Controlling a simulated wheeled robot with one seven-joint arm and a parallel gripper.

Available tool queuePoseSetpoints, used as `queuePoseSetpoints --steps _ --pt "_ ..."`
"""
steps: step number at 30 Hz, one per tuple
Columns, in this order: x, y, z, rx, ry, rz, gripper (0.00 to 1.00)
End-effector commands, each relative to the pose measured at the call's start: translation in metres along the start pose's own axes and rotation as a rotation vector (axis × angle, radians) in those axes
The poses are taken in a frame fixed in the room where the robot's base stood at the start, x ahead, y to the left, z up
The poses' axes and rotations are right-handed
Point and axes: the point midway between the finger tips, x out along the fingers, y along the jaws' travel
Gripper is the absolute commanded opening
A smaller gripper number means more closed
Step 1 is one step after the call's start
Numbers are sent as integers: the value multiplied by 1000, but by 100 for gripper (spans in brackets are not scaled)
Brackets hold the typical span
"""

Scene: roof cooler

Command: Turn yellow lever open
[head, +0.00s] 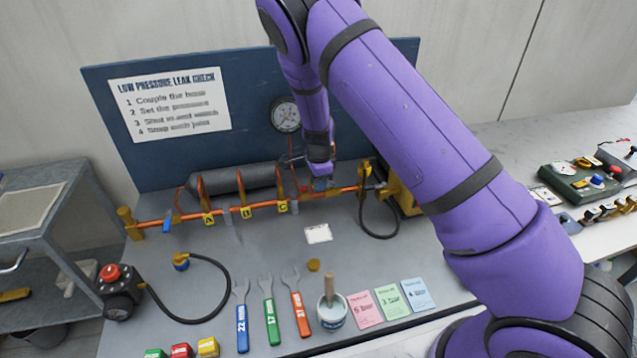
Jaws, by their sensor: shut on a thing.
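My gripper (321,172) is at the copper pipe (270,205), right of the tag marked C and below the round pressure gauge (285,114). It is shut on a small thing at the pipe. The jaws and their small size in view hide what this is. I cannot pick out the yellow lever for sure; it may be behind or within the jaws. A small red and blue part (321,185) shows just below the jaws. A blue lever (167,221) hangs near the pipe's left end.
A grey cylinder (237,179) lies behind the pipe. Brass uprights and a yellow box (402,195) stand to the right. Several wrenches, a pot with a brush (331,312) and coloured cards (391,301) lie along the bench front. A black hose (222,285) curves at left.

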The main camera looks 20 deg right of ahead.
Motion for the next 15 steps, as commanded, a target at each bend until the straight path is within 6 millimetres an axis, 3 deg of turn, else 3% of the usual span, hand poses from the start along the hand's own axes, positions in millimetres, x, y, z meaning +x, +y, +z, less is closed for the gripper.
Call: queuePoseSetpoints --steps 2,3,5,15 --pt "-1 -1 1 -1 -1 -2 0" --pt "-1 -1 1 -1 -1 -2 28" --pt "-1 -1 1 -1 -1 -2 42" --pt "-2 0 0 -1 0 -1 45"
